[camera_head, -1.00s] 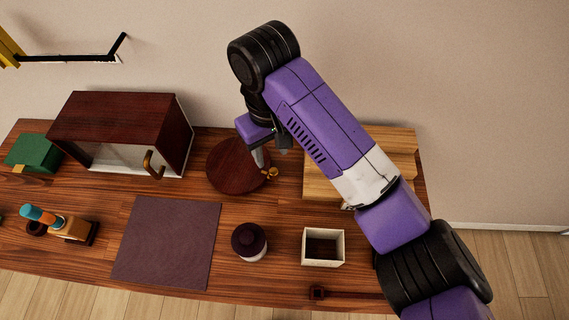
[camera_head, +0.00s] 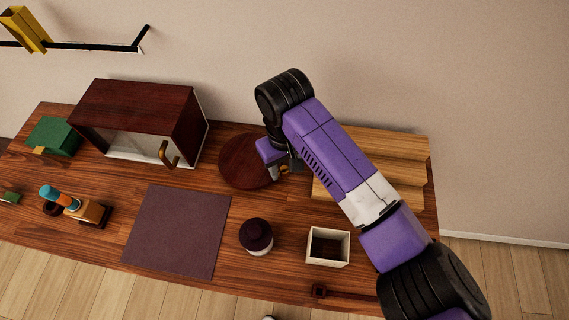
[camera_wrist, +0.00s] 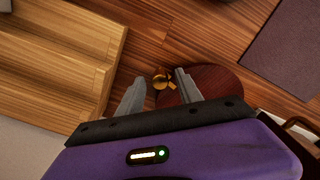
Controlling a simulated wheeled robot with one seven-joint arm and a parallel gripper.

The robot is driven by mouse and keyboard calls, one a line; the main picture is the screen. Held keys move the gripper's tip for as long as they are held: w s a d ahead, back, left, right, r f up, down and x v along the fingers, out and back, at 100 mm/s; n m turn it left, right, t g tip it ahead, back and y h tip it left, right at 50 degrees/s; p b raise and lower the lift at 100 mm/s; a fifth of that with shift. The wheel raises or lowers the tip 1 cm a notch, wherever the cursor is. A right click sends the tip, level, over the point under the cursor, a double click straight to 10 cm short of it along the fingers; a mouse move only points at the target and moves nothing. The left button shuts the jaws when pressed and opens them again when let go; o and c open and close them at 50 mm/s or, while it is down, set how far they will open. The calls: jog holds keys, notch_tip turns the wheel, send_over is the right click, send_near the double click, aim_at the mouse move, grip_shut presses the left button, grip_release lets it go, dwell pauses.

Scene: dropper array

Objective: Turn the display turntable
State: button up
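The display turntable is a round dark red-brown disc (camera_head: 243,160) lying on the table near the back; part of it also shows in the wrist view (camera_wrist: 218,82). A small golden knob (camera_wrist: 162,77) sits at the disc's edge. My gripper (camera_head: 274,174) is low over the disc's right edge. In the wrist view my gripper (camera_wrist: 159,78) is open, with the knob appearing between its fingertips. I cannot tell whether either finger touches the knob. In the head view, the gripper and arm mostly hide the knob.
A stepped wooden stand (camera_head: 408,165) is right of the turntable, behind my arm. A dark red cabinet (camera_head: 140,108) with a curved handle (camera_head: 168,154) stands left. In front are a purple mat (camera_head: 178,232), a lidded jar (camera_head: 256,236) and a white open box (camera_head: 328,247).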

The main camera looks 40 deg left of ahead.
grip_shut()
dwell(1.2)
